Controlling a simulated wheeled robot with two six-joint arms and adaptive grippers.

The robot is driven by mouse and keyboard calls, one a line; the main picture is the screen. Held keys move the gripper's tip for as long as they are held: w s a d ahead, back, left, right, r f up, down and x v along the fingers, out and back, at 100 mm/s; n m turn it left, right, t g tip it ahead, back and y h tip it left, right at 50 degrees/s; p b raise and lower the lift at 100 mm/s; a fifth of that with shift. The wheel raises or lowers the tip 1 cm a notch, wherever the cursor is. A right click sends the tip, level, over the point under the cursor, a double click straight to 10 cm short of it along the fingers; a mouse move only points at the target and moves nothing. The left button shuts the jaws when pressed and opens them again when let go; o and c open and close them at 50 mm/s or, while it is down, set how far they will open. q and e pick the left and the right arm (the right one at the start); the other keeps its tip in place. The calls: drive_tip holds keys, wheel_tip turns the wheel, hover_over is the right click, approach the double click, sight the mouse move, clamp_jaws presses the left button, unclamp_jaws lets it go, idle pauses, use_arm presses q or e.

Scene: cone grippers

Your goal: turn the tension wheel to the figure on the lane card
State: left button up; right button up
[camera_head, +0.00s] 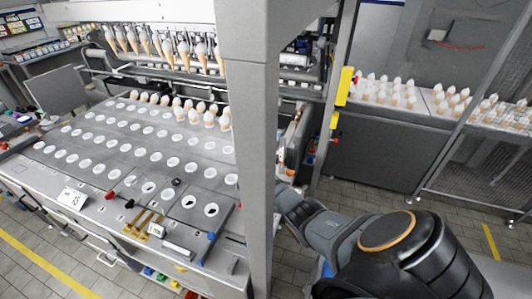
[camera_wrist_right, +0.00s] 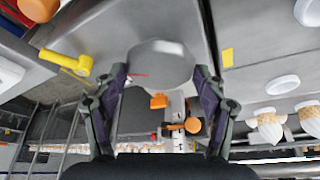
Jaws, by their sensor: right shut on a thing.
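In the right wrist view, my right gripper (camera_wrist_right: 160,78) is shut on the tension wheel, a pale grey rounded wheel (camera_wrist_right: 160,58), with one dark finger on each side of it. A white strip with dark marks (camera_wrist_right: 178,108) shows just below the wheel, with an orange piece (camera_wrist_right: 158,101) beside it; I cannot read a figure there. In the head view my right arm reaches behind the grey upright, which hides the gripper and wheel. A white card with dark figures (camera_head: 72,198), likely the lane card, stands on the machine's front edge; its figures are too small to read surely. My left gripper is not in view.
The grey upright post (camera_head: 247,150) stands close to my right arm. A plate with rows of white-rimmed holes (camera_head: 110,150) fills the left, with filled cones at its back. A yellow handle (camera_wrist_right: 70,62) sits left of my right gripper. The tiled floor (camera_head: 345,195) is clear.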

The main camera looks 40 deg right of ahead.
drive_tip(key=shift+f+m, duration=0.1)
drive_tip(key=shift+m, duration=0.5)
drive_tip(key=shift+a+g+b, duration=0.1)
drive_tip(key=shift+g+b, duration=0.2)
drive_tip(key=o, duration=1.2)
drive_tip(key=shift+c, duration=0.2)
drive_tip(key=v, duration=0.7)
drive_tip(key=shift+a+r, duration=0.1)
drive_tip(key=shift+r, duration=0.25)
drive_tip(key=shift+w, duration=0.1)
